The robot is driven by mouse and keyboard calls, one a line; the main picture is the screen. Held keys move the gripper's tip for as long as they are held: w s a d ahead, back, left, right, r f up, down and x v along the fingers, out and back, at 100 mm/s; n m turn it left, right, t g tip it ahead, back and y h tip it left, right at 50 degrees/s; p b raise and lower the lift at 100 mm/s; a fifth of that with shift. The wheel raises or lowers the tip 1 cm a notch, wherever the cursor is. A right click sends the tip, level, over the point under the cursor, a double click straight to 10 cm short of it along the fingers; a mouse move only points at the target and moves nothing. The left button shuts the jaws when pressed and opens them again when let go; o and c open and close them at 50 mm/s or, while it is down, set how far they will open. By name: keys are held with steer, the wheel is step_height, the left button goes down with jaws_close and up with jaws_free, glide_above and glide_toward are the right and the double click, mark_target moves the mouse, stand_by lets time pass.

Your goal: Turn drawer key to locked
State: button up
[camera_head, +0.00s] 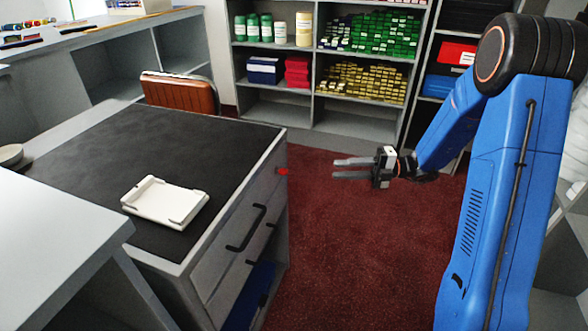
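A small red key (283,171) sticks out near the top of the grey desk's drawer front, towards its far corner. Its turn angle is too small to make out. The top drawer (228,242) looks shut, with a black bar handle (246,228). My gripper (335,169) is to the right of the key, over the red carpet, with its fingers pointing left towards the desk. Its two fingers are apart with nothing between them. A clear gap shows between the fingertips and the key.
A white tray (165,201) lies on the desk's black top (130,140). A brown chair (180,94) stands behind the desk. Shelves (312,98) with bottles and small boxes line the back. The red carpet (345,250) right of the desk is clear.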

steer(key=a, duration=1.6)
steer(key=shift+s+a, duration=0.25)
steer(key=shift+s, duration=0.2)
steer(key=shift+c, duration=0.2)
jaws_close()
